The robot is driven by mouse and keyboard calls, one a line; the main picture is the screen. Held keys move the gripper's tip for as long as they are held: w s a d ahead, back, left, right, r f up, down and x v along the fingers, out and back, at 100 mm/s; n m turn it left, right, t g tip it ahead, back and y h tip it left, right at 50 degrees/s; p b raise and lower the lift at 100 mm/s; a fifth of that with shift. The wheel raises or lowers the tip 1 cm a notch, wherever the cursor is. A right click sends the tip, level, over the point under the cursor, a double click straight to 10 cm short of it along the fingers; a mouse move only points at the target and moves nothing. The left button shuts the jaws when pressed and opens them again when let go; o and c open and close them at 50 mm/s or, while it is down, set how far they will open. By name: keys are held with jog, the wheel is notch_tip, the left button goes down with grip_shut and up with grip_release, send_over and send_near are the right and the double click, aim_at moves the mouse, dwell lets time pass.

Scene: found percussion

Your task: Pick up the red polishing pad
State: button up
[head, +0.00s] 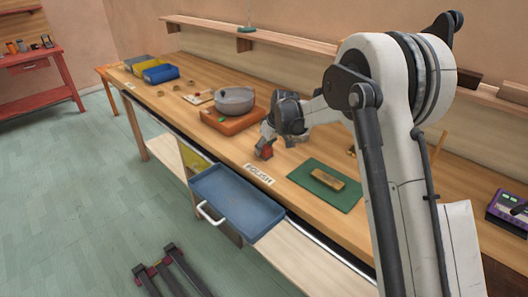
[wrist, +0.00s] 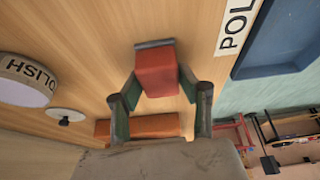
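The red polishing pad (wrist: 157,75) is a small red block between the two fingertips of my gripper (wrist: 160,84) in the wrist view. Both fingers appear to touch its sides, so my gripper looks shut on it. In the head view the pad (head: 265,152) shows as a small red patch under my gripper (head: 266,146), close to the wooden bench top. Whether the pad touches the bench is hard to tell. A white POLISH label (head: 259,174) lies just in front of it, also seen at the top of the wrist view (wrist: 237,27).
A blue open drawer (head: 236,196) juts out at the bench front. A grey pot (head: 235,100) sits on an orange base (head: 231,125) behind and left. A green mat (head: 309,192) with a tan block (head: 328,179) lies to the right. Yellow and blue bins (head: 161,74) stand far left.

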jog(key=c, duration=0.5)
jog(key=shift+r, duration=0.5)
jog(key=r, duration=0.2)
jog(key=s+r, duration=0.1)
jog(key=shift+a+r, duration=0.4)
jog(key=s+a+r, duration=0.4)
jog(key=s, duration=0.1)
jog(key=s+a+r, duration=0.2)
jog(key=s, duration=0.1)
jog(key=shift+a+r, duration=0.15)
jog(key=shift+a, duration=0.25)
jog(key=shift+w, duration=0.1)
